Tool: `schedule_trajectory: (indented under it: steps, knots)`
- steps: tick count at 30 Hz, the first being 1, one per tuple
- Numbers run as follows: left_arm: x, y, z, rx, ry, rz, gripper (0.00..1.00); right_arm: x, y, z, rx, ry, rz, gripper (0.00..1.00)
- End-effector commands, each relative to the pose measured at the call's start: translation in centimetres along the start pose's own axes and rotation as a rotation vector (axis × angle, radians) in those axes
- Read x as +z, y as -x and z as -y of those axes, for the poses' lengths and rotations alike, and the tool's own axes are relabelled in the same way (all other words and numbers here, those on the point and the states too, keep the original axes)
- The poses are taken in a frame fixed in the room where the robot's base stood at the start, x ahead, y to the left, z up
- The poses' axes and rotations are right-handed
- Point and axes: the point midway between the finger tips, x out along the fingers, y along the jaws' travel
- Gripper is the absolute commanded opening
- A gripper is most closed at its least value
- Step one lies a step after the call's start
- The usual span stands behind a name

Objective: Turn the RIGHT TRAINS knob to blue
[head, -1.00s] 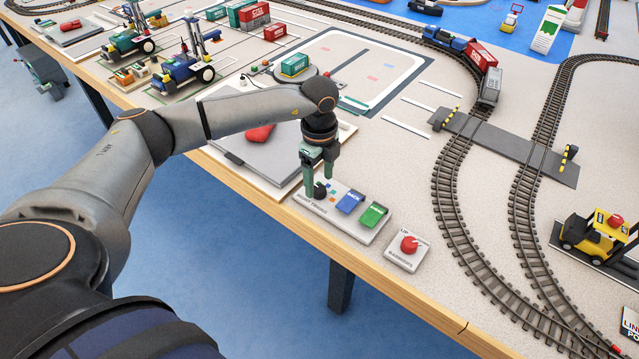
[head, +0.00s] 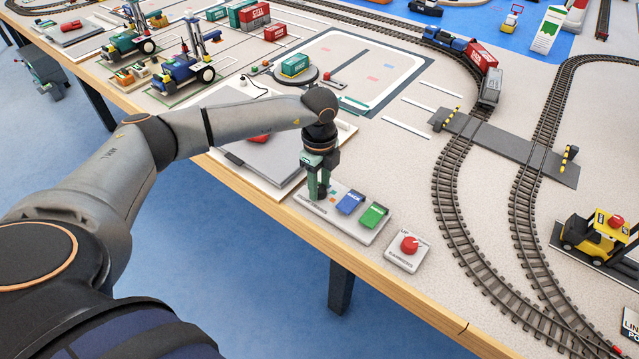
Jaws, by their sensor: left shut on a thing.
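The RIGHT TRAINS panel (head: 345,224) is a light grey plate near the table's front edge. It carries a blue switch (head: 350,202) and a green switch (head: 374,215) at its right side. My left gripper (head: 319,194) points down over the panel's left part and is shut on the dark knob there. The fingers hide most of the knob and its colour marks, so I cannot tell where it points. A small blue patch (head: 336,194) shows beside the fingers. My right gripper is not in view.
A separate panel with a red knob (head: 409,244) marked BARRIERS sits to the right. Tracks (head: 455,230) curve past it. The wooden table edge (head: 300,220) runs close in front.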

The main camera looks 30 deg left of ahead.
Motion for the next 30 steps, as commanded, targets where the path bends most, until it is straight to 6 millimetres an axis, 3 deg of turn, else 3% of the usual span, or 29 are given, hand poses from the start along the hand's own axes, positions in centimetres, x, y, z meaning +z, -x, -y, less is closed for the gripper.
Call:
schedule_trajectory:
  steps: [5,19,30]
  knots:
    - [0.0,0.04,0.01,0.0,0.0,0.0,0.0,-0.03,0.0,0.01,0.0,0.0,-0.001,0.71]
    - [0.0,0.06,0.01,0.0,-0.058,0.0,0.0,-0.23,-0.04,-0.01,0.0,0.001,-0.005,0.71]
    - [0.0,0.07,0.02,0.0,-0.335,0.0,0.0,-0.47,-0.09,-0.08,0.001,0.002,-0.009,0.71]
